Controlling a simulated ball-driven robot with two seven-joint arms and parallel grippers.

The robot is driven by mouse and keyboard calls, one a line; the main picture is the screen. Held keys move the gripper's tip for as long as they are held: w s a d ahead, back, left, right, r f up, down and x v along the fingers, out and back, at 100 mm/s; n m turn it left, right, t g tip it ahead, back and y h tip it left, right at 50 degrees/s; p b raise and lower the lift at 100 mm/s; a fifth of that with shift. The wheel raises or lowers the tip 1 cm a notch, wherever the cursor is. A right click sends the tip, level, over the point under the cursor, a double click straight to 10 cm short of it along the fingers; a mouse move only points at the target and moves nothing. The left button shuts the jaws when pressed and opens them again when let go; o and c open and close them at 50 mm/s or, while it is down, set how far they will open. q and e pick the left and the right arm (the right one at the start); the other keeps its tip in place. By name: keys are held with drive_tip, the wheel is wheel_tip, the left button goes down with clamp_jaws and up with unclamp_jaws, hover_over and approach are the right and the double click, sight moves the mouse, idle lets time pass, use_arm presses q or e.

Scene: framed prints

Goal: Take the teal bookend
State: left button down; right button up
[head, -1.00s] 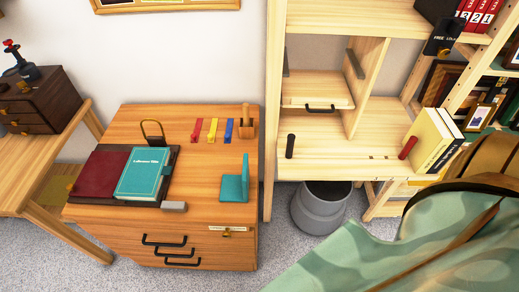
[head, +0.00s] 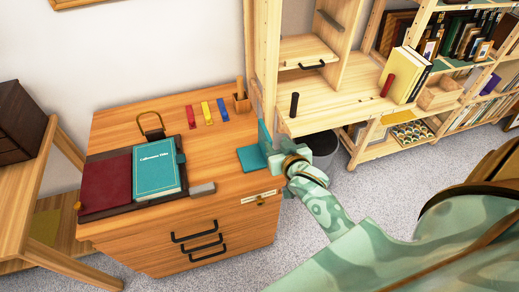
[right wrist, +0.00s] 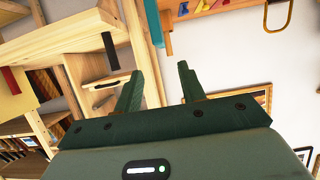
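The teal bookend (head: 253,158) stands on the right edge of the wooden drawer cabinet, its flat base on the top and its upright plate at the right. My right gripper (head: 281,161) is just right of the upright plate in the head view; its fingertips are hard to make out there. In the right wrist view the right gripper (right wrist: 159,75) is open, with two dark green fingers apart and nothing between them. The bookend (right wrist: 154,24) shows beyond the fingertips, near the top. My left gripper is not in view.
The cabinet top also holds a teal book (head: 157,170), a maroon folder (head: 105,187), a grey block (head: 202,189), several coloured clips and a wooden pen holder (head: 241,103). A pale wooden shelf unit (head: 330,105) stands right behind the gripper. A grey bin (head: 322,147) is beneath it.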

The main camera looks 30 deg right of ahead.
sight(266, 131)
drive_tip(key=b+x, duration=0.1)
drive_tip(key=x, duration=0.5)
drive_tip(key=shift+w+d+f+b, duration=0.15)
drive_tip(key=shift+w+f+b, duration=0.1)
drive_tip(key=shift+f+b, duration=0.1)
drive_tip(key=b+x, duration=0.1)
drive_tip(key=x, duration=0.1)
drive_tip(key=b+x, duration=0.1)
drive_tip(key=x, duration=0.2)
drive_tip(key=shift+w+f, duration=0.15)
drive_tip(key=shift+w, duration=0.15)
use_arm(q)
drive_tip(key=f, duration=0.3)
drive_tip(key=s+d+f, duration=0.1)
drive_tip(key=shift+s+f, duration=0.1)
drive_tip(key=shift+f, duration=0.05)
use_arm(e)
drive_tip(key=shift+s, duration=0.1)
clamp_jaws()
